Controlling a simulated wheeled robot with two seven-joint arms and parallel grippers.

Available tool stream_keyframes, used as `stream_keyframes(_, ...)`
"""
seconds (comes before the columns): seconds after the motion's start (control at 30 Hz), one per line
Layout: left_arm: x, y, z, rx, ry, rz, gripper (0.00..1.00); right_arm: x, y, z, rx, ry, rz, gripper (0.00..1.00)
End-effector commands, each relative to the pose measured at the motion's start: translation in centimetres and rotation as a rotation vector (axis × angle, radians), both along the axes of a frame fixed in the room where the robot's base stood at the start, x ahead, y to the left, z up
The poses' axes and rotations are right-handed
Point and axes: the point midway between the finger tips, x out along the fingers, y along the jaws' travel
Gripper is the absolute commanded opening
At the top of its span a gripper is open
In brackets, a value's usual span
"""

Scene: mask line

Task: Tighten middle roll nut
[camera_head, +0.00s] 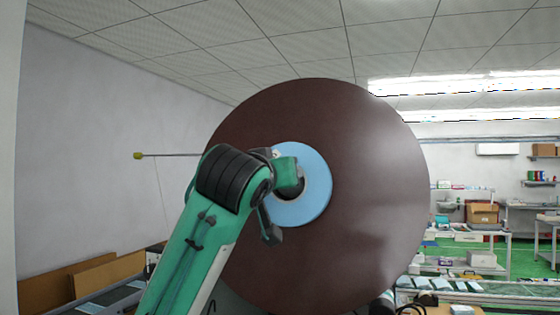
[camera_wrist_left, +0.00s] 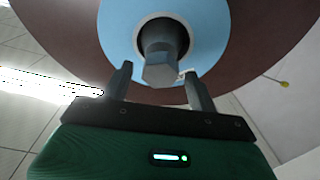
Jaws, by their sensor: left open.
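A large brown disc (camera_head: 365,180) stands upright in front of me, with a light blue ring (camera_head: 318,185) around its hub. In the left wrist view, a grey hex-headed nut (camera_wrist_left: 160,72) sticks out from the middle of the blue ring (camera_wrist_left: 115,35). My left gripper (camera_wrist_left: 156,72) is open, its two fingers apart on either side of the nut in that view. I cannot tell whether they touch it. In the head view, my left arm reaches up to the hub and hides most of the nut and the fingers. My right gripper is not in view.
A thin rod with a yellow tip (camera_head: 138,156) sticks out left of the disc and also shows in the wrist view (camera_wrist_left: 284,84). Brown boards (camera_head: 105,275) stand at lower left. Shelves with boxes (camera_head: 482,212) and a bench with blue-white packs (camera_head: 440,284) are at right.

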Motion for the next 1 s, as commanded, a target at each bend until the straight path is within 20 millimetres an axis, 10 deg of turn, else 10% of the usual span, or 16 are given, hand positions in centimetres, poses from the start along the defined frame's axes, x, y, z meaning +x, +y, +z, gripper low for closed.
stream_keyframes(0.53, 1.8, -0.6, 0.0, 0.001, -0.001, -0.001, 0.59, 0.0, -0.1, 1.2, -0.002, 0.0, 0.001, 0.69)
stream_keyframes(0.77, 1.8, -0.5, 0.0, 0.001, -0.001, -0.001, 0.15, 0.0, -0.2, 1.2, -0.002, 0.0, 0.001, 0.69)
stream_keyframes(1.0, 1.8, -0.5, 0.0, 0.014, -0.006, -0.004, 0.15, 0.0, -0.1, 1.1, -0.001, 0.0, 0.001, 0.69)
